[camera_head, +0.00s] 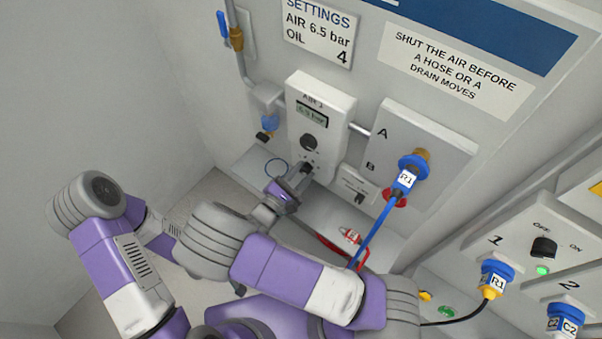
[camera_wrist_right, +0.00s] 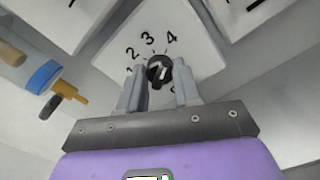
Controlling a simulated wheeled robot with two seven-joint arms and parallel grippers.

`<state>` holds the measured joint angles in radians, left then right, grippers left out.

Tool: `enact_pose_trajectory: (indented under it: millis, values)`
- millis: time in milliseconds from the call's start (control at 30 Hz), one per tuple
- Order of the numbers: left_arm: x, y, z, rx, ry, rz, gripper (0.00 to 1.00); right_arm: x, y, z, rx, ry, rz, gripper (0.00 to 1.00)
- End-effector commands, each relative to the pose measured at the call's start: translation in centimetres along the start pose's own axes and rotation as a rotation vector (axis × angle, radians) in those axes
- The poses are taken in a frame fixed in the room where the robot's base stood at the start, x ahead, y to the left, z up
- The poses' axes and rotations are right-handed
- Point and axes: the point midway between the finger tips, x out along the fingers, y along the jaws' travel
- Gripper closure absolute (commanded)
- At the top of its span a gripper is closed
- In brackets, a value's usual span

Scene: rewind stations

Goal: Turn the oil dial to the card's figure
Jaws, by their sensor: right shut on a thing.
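The settings card (camera_head: 318,33) on the wall reads AIR 6.5 bar and OIL 4. Below it is the white air unit (camera_head: 321,110) with a small display that seems to read 6.5 bar. My right gripper (camera_head: 303,172) is at the oil dial low on this unit and mostly hides it in the head view. In the right wrist view the oil dial (camera_wrist_right: 159,69) is a black knob between the two fingers of my right gripper (camera_wrist_right: 158,80), which is shut on it. The figures 2, 3 and 4 show above the knob; its white mark is too small to read surely. My left gripper is out of view.
A larger black knob (camera_head: 309,143) sits just above the dial. To the right are panel A/B (camera_head: 437,138) and a blue hose (camera_head: 375,232) from the R1 coupling (camera_head: 408,176). A blue-and-brass fitting (camera_wrist_right: 52,78) stands left of the dial in the right wrist view.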

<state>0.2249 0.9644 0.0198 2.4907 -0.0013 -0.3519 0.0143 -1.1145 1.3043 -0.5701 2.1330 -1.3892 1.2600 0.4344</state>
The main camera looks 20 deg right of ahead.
Motion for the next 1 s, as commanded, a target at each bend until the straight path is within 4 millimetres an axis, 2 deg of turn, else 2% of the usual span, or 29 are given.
enact_pose_trajectory:
  millis: [267,300,433,767,1000]
  values:
    - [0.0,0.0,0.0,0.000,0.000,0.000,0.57,0.0,0.0,0.0,0.003,0.000,0.000,0.97]
    - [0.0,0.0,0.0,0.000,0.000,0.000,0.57,0.0,0.0,0.0,0.003,0.000,0.000,0.62]
    - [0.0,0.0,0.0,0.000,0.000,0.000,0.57,0.0,0.0,0.0,0.002,0.000,0.000,0.42]
    - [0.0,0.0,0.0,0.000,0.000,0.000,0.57,-0.2,0.1,0.0,0.001,0.000,0.000,0.41]
    - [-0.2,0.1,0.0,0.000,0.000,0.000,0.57,-2.5,0.6,-0.3,0.003,-0.006,-0.011,0.41]
